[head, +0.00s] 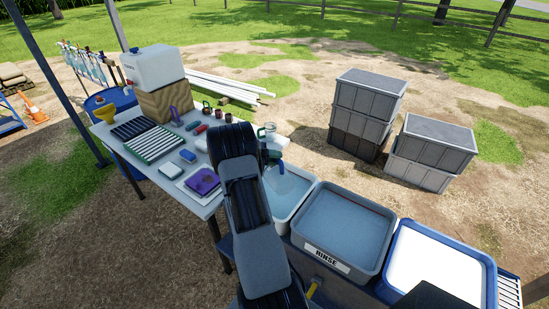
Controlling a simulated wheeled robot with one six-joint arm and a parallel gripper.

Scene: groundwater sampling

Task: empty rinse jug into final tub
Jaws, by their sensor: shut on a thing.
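My arm reaches up the middle of the head view, and my gripper (271,154) is at its far end, small and partly hidden by the arm. It is shut on the clear rinse jug (268,133), which is above the far edge of the left tub. The jug's tilt and contents are too small to tell. The left tub (312,183) is grey with bluish water, partly hidden behind my arm. The middle tub (383,250), labelled RINSE, holds water. The right tub (487,268) has a blue rim and a bright white inside. No label reading final is visible.
A work table (205,210) at left holds trays, a purple item (203,181) and small bottles. A white water container (153,66) stands on a wooden block. Stacked grey crates (367,105) stand behind the tubs. Open dirt lies between.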

